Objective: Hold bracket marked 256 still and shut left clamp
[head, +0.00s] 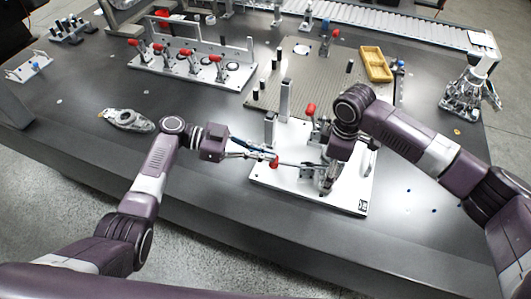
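A white fixture plate (345,200) lies near the table's front edge, with a small dark marking at its front right corner that is too small to read. Red-tipped clamp handles stand on it: one at the left (274,161) and one further back (310,110). My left gripper (268,157) reaches in from the left, its fingertips at the left red tip; I cannot tell whether they grip it. My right gripper (327,188) points down over the plate's right part, among metal parts. The bracket marked 256 cannot be made out clearly; the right gripper and arm cover that area.
Behind is a perforated plate (290,92) with a yellow tray (376,64). Another white fixture (180,68) with several red-handled clamps stands back left. A grey metal part (128,121) lies left, and a metal device (470,97) stands right. The table's front left is clear.

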